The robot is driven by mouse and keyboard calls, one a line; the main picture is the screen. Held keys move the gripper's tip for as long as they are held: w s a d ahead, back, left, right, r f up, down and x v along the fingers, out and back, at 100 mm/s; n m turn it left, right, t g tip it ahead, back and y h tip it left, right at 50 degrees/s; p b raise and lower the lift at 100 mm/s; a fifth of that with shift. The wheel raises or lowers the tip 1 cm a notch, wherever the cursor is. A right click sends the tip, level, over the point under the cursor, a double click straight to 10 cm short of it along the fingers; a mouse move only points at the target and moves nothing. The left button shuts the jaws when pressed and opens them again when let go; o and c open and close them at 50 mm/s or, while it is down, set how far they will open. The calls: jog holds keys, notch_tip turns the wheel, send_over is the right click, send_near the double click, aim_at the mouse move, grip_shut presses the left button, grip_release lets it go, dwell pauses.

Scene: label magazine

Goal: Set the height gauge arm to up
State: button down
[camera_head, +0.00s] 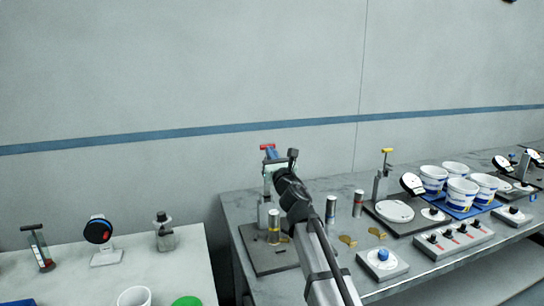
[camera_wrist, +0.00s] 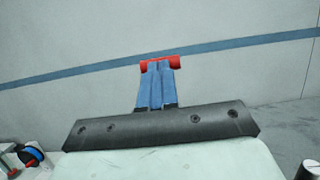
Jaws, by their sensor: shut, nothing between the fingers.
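My gripper (camera_wrist: 159,68) is shut and empty, with two blue fingers side by side. A red bar (camera_wrist: 146,64) shows on both sides of the fingertips and looks like a crosswise handle. In the head view the red bar (camera_head: 267,147) sits at the top of a pale upright post (camera_head: 265,188), which I take to be the height gauge. My gripper (camera_head: 270,154) is right at this bar, touching or just short of it; I cannot tell which. My wrist hides much of the gauge, so the arm's setting is unclear.
A dark base plate (camera_head: 262,262) carries a metal cylinder (camera_head: 273,228). To the right stand more cylinders (camera_head: 331,208), a yellow-topped post (camera_head: 386,152), striped cups (camera_head: 461,193) and a knob panel (camera_head: 455,241). A separate white table (camera_head: 190,268) is at left. The wall is behind.

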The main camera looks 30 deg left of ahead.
jog(key=shift+w+a+r, duration=0.2)
jog(key=shift+w+a, duration=0.25)
jog(key=shift+w, duration=0.05)
jog(key=shift+s+d, duration=0.1)
